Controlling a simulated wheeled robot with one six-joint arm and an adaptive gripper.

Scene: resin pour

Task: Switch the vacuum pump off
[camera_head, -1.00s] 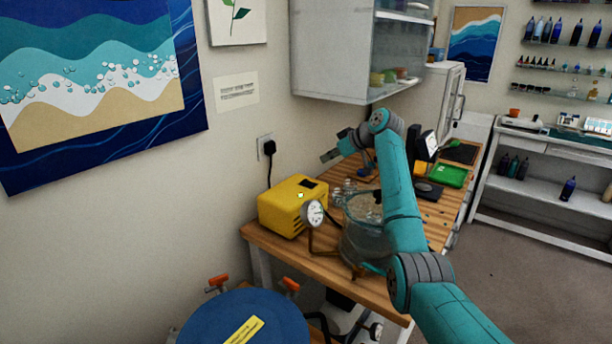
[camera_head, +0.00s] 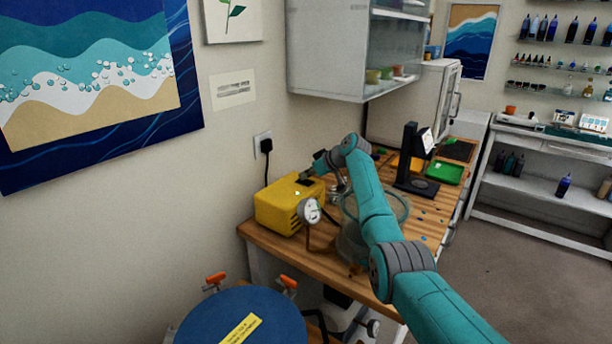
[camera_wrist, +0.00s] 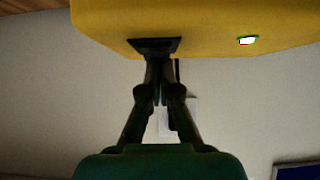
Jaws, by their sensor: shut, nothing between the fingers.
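The yellow vacuum pump (camera_head: 280,207) sits on the left end of the wooden bench. A black switch plate (camera_wrist: 150,47) and a small bright light (camera_wrist: 247,40) with a green rim show on it in the wrist view. The light is also a white dot on the pump in the head view. My gripper (camera_wrist: 158,64) is shut and empty, its fingertips right at the black plate. I cannot tell whether they touch it. In the head view, my gripper (camera_head: 308,177) is over the pump's far top edge and partly covers the plate. The switch's position is hidden.
A pressure gauge (camera_head: 309,211) and a clear round vessel (camera_head: 350,243) stand close to the pump, under my arm. A black cord runs from the pump to a wall outlet (camera_head: 263,144). A wall cabinet (camera_head: 325,55) hangs above. A blue drum (camera_head: 240,325) stands in front.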

